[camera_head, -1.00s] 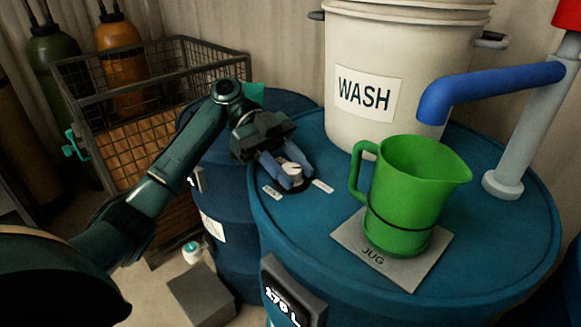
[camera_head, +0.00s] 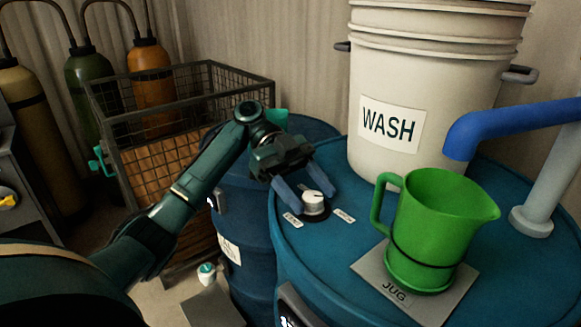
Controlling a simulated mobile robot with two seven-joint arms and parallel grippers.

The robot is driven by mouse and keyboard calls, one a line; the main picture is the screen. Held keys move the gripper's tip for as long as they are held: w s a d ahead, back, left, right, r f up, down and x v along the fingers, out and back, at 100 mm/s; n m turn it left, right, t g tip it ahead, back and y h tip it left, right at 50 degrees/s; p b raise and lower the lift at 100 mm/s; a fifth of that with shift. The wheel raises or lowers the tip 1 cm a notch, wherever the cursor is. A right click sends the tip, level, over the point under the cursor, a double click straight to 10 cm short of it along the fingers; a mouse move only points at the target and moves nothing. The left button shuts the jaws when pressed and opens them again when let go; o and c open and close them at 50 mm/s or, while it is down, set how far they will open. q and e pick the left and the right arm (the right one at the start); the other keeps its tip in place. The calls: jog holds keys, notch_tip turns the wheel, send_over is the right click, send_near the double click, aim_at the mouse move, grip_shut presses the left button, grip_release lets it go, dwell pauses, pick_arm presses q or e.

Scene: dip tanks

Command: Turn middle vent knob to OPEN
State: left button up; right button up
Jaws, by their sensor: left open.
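The vent knob (camera_head: 314,203) is a small white round knob on the top of the blue drum (camera_head: 320,255). Two small white labels lie on either side of it, a left one (camera_head: 292,220) and a right one (camera_head: 344,215); their words are too small to read surely. My left gripper (camera_head: 311,199) is over the knob with its two blue fingers spread, one on each side. The fingers look apart from the knob, though contact is hard to judge. My right gripper is not in view.
A green jug (camera_head: 432,225) stands on a grey JUG mat (camera_head: 371,262) right of the knob. Behind is a white WASH bucket (camera_head: 425,95). A blue pipe (camera_head: 515,125) reaches in from the right. A wire crate (camera_head: 125,135) and another blue drum (camera_head: 240,235) stand left.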

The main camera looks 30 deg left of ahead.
pick_arm(q)
jog(key=v, duration=0.7)
jog(key=p+v, duration=0.1)
jog(key=v, duration=0.1)
jog(key=shift+w+a+r, duration=0.15)
jog(key=shift+a+r, duration=0.05)
jog(key=shift+a, duration=0.05)
jog(key=shift+p+v, duration=0.7)
jog(key=shift+v, duration=0.35)
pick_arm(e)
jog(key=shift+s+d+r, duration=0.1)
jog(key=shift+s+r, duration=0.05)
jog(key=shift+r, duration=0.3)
pick_arm(q)
jog(key=shift+f, duration=0.1)
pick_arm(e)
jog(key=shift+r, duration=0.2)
